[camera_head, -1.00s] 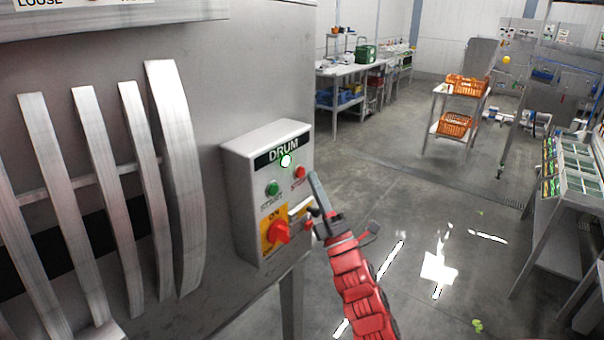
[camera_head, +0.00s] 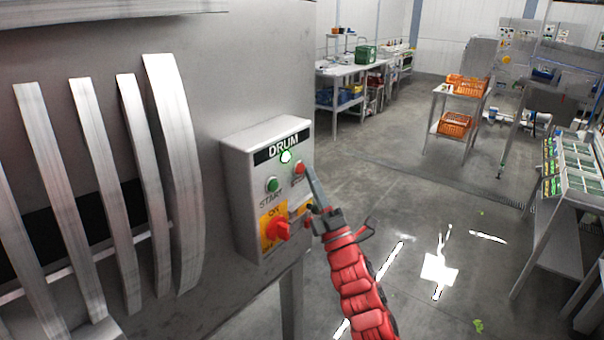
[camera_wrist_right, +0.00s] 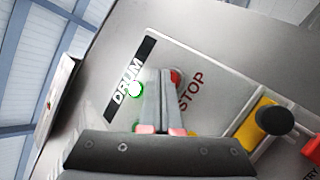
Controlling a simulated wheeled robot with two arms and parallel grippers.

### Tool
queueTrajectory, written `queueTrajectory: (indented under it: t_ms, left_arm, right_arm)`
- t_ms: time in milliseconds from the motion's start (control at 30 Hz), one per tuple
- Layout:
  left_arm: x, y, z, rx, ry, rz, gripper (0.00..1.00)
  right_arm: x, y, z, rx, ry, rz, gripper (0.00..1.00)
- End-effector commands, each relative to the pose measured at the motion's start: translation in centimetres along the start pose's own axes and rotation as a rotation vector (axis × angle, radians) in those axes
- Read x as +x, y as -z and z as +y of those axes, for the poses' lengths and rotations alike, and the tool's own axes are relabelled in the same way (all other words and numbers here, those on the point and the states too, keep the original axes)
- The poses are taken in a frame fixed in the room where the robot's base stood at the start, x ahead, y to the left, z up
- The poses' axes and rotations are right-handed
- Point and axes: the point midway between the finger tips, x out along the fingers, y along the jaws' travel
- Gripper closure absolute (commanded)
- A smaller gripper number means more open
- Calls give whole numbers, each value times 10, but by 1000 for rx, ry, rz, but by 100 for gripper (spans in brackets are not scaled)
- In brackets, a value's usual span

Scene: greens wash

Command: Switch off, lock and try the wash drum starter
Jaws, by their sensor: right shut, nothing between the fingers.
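The grey starter box (camera_head: 240,190) is labelled DRUM and has a lit lamp (camera_head: 286,156), green-rimmed in the wrist view (camera_wrist_right: 134,90). A green START button (camera_head: 272,185), a red STOP button (camera_head: 299,168) and a red rotary handle (camera_head: 278,229) on a yellow plate marked ON are on its face. My right gripper (camera_head: 309,169) is shut and empty, its tips at the STOP button. In the wrist view the fingertips (camera_wrist_right: 160,75) are close beside the red button (camera_wrist_right: 176,77); contact cannot be told. A dark knob (camera_wrist_right: 275,120) sits on another yellow plate. My left gripper is out of view.
The drum's metal bars (camera_head: 172,150) stand left of the box. Open wet floor (camera_head: 400,190) lies to the right. Orange crates (camera_head: 455,124) on a stand and a tray bench (camera_head: 565,195) are farther off.

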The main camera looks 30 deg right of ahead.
Motion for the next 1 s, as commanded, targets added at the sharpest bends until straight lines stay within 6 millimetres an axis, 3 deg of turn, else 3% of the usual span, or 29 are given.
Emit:
queueTrajectory:
  t_ms: [1000]
  left_arm:
    - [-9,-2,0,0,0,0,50]
  right_arm:
    - [4,4,-3,1,-2,2,100]
